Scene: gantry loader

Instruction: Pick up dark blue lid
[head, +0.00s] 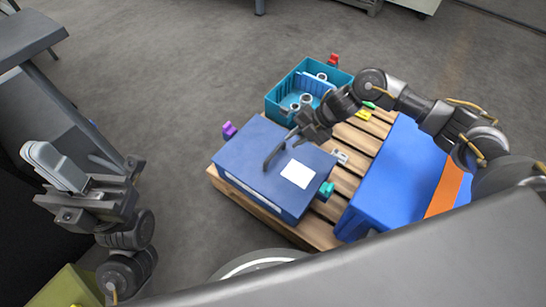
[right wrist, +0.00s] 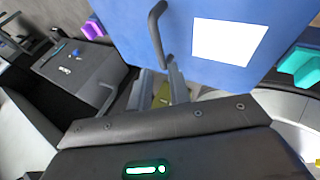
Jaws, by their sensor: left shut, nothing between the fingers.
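The dark blue lid (head: 250,160) is the top of a blue box on the wooden pallet, with a white label and a dark bar handle (head: 275,155). The lid also fills the top of the right wrist view (right wrist: 125,30), with the handle (right wrist: 157,35) left of the label. My right gripper (head: 297,132) is at the far end of the handle. Its fingertips (right wrist: 163,70) are close around or beside the handle's end; I cannot tell whether they grip it. My left gripper (head: 52,165) is shut and empty, away to the left of the box.
A teal crate (head: 273,101) with grey rings stands behind the box. Purple (head: 229,130) and teal (head: 326,190) clips sit at the box's sides. A blue and orange block (head: 400,170) lies to the right. Pallet slats (head: 345,180) show between them.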

